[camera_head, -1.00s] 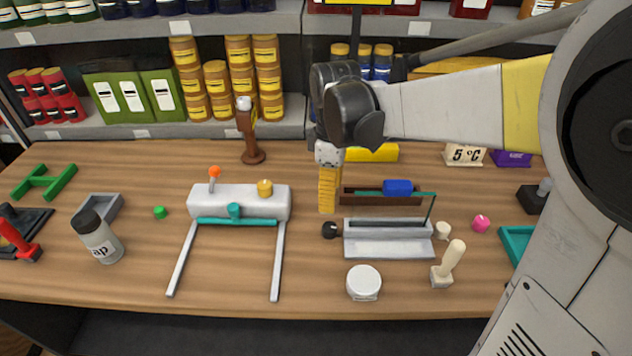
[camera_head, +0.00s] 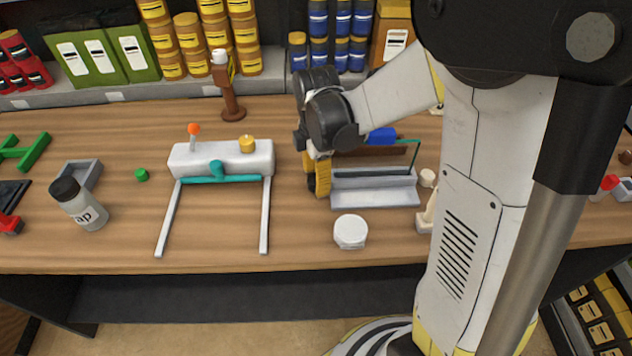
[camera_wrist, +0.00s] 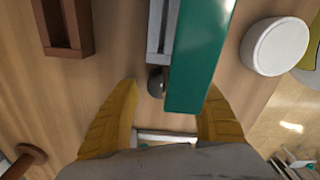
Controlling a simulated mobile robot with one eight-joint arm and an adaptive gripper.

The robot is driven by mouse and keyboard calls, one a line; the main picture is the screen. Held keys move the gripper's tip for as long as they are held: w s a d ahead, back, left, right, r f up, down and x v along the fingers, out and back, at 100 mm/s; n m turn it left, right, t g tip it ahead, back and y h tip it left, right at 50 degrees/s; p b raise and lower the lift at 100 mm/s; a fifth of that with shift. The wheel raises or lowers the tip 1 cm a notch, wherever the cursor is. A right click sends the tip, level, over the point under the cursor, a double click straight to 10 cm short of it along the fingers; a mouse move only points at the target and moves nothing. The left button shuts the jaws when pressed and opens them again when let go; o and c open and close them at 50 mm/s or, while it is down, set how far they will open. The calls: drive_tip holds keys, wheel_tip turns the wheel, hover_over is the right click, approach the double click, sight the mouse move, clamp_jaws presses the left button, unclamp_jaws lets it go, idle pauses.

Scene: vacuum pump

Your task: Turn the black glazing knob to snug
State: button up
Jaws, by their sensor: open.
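The black knob (camera_wrist: 155,83) sits at the end of the grey glazing frame (camera_head: 376,196). In the wrist view it shows as a small dark ball, partly covered by the teal pane (camera_wrist: 200,55), at the end of the grey rail (camera_wrist: 160,30). My gripper (camera_head: 318,180) points down at the frame's left end, and its yellow fingers hide most of the knob in the head view. In the wrist view my gripper (camera_wrist: 172,88) is open. The knob appears in the gap between the fingertips, nearer the left finger, with no contact visible.
A white round jar (camera_head: 351,232) stands in front of the frame. A beige post (camera_head: 428,214) stands at its right, partly behind my arm. A blue block (camera_head: 382,136) lies behind the frame. A white pump body (camera_head: 222,158) with legs is to the left.

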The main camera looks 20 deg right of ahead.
drive_tip(key=shift+f, duration=0.15)
drive_tip(key=shift+c, duration=0.2)
drive_tip(key=c, duration=1.1)
drive_tip(key=shift+c, duration=0.2)
drive_tip(key=m, duration=0.4)
drive_tip(key=shift+s, duration=0.1)
drive_tip(key=shift+m, duration=2)
drive_tip(key=o, duration=1.2)
